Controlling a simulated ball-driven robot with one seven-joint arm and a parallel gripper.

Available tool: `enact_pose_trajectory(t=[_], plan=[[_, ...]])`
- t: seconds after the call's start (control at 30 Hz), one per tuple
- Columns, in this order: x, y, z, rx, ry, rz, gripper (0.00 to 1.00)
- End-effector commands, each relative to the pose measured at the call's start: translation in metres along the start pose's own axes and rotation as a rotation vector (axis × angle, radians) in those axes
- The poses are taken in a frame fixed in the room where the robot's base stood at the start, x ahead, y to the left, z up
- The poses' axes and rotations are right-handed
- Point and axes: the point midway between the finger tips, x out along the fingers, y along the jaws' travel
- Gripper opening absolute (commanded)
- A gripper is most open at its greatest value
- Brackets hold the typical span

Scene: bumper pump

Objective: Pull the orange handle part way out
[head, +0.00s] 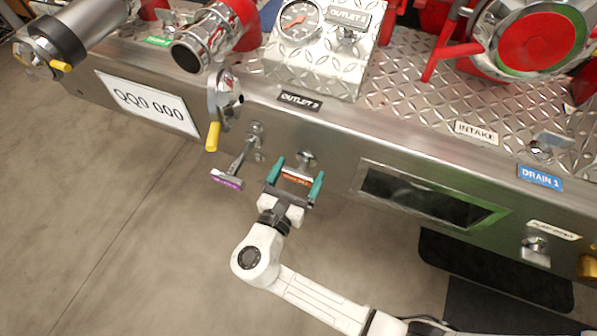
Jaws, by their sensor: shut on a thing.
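The orange handle (296,178) sits on the front face of the metal bumper, below the OUTLET 2 label, in front of a round metal fitting. My gripper (297,180) reaches up to it from below, with one teal finger at each end of the handle. It is shut on the handle. My white arm comes in from the lower right. How far the handle stands out from the bumper is hard to tell from this angle.
A purple-labelled handle (227,179) sticks out close to the left. A yellow-tipped lever (212,136) hangs above it. A dark rectangular opening (425,195) lies to the right. The grey floor (110,230) in front of the bumper is clear.

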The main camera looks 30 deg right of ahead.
Motion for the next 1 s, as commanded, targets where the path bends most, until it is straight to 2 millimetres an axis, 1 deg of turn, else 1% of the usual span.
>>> enact_pose_trajectory(t=[0.2, 0.27, 0.47, 0.5, 0.6, 0.87, 1.0], plan=[[-0.026, 0.0, 0.002, -0.002, 0.003, 0.003, 0.35], [-0.029, 0.0, 0.0, -0.002, 0.002, 0.003, 0.35], [-0.028, 0.0, -0.001, -0.001, 0.001, 0.002, 0.35], [-0.028, 0.0, -0.001, -0.001, 0.001, 0.003, 0.92], [-0.028, 0.0, -0.001, -0.001, 0.001, 0.002, 1.0], [-0.03, 0.0, 0.0, -0.001, 0.0, 0.002, 1.0], [-0.044, 0.001, 0.001, 0.0, 0.0, 0.004, 1.0]])
